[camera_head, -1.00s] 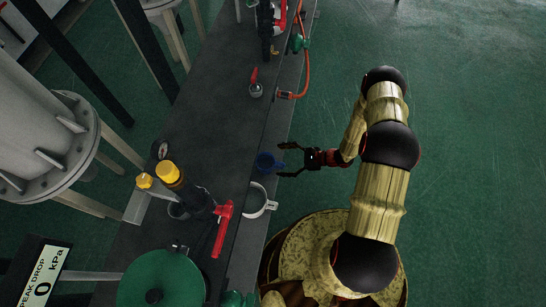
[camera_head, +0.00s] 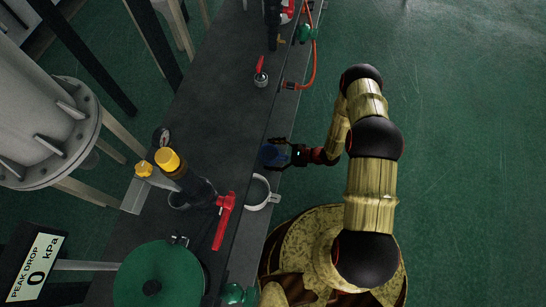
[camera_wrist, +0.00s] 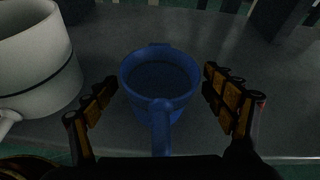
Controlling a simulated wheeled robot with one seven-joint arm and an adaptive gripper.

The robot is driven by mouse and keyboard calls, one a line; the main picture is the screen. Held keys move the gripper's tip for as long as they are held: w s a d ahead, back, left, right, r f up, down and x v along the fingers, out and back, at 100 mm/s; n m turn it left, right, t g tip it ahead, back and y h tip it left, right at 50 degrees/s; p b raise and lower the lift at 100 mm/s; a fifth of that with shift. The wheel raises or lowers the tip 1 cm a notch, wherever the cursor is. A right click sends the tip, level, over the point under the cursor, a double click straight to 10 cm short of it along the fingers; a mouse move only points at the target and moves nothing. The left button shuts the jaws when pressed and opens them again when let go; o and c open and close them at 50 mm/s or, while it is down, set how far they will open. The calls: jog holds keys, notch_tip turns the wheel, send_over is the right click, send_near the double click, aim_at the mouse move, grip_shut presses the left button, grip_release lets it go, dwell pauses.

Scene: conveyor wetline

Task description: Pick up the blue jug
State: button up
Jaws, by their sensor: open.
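The blue jug (camera_wrist: 160,84) stands upright on the dark grey bench, with its handle facing my gripper in the wrist view. In the head view the blue jug (camera_head: 270,154) is small and partly hidden by my fingers. My gripper (camera_wrist: 158,95) is open, with one finger on each side of the jug. Gaps show between the fingers and the jug's walls in the wrist view. In the head view my gripper (camera_head: 284,154) reaches over the bench's right edge to the jug.
A white jug or ring-shaped vessel (camera_wrist: 38,62) stands close left of the blue jug in the wrist view. The bench (camera_head: 205,125) also carries a red-handled valve (camera_head: 223,215), a green lidded vessel (camera_head: 160,278) and a small red-topped fitting (camera_head: 261,75). Open green floor (camera_head: 450,130) lies right.

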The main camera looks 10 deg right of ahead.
jog(key=shift+c, duration=0.4)
jog(key=c, duration=1.3)
